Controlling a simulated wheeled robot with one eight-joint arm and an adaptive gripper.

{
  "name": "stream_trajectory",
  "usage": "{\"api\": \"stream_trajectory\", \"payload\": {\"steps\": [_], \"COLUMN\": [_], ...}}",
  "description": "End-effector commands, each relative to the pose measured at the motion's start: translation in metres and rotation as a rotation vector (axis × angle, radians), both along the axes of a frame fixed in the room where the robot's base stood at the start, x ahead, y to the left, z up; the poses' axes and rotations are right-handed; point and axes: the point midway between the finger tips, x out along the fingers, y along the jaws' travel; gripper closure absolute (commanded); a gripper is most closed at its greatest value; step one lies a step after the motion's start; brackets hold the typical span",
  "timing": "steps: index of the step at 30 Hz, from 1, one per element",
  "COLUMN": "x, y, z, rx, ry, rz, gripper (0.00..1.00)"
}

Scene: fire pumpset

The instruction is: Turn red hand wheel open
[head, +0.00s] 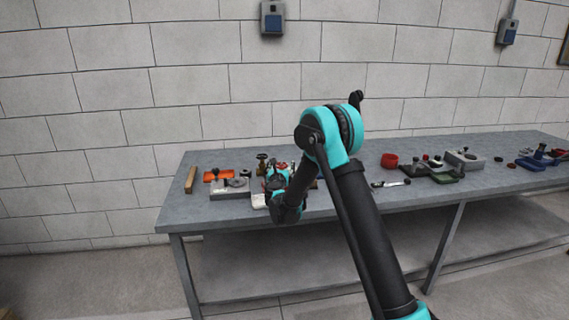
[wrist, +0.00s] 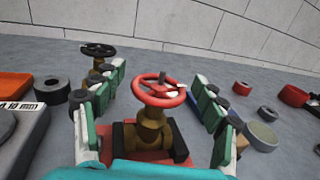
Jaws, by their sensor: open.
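The red hand wheel (wrist: 159,90) sits on top of a brass valve (wrist: 152,132) in the middle of the wrist view. The valve stands upright on a red base with dark blocks beside it. My gripper (wrist: 158,95) is open, with one green-padded finger on each side of the wheel. Gaps show between the fingers and the rim, and I see no contact. In the head view my gripper (head: 277,182) is small over the bench, and my arm hides most of the red wheel there.
A second valve with a black wheel (wrist: 98,50) stands behind the left finger. A grey block (wrist: 20,135) and an orange tray (wrist: 14,85) lie at left.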

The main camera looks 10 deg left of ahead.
Motion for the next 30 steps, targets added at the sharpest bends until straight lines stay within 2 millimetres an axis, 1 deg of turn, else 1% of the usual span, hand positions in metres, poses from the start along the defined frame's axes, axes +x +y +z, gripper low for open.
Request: {"api": "stream_trajectory", "payload": {"steps": [6,7,18,19,25,30], "x": [0.0,0.0,0.0,0.0,0.0,0.0003], "y": [0.0004,0.0004,0.0003,0.0002,-0.0001,-0.0009], "z": [0.0,0.0,0.0,0.0,0.0,0.0], "rx": [0.0,0.0,0.0,0.0,0.0,0.0], "ry": [0.0,0.0,0.0,0.0,0.0,0.0], "rz": [0.0,0.0,0.0,0.0,0.013,0.068], "gripper": [0.28,0.31,0.77,0.79,0.79,0.8]}}
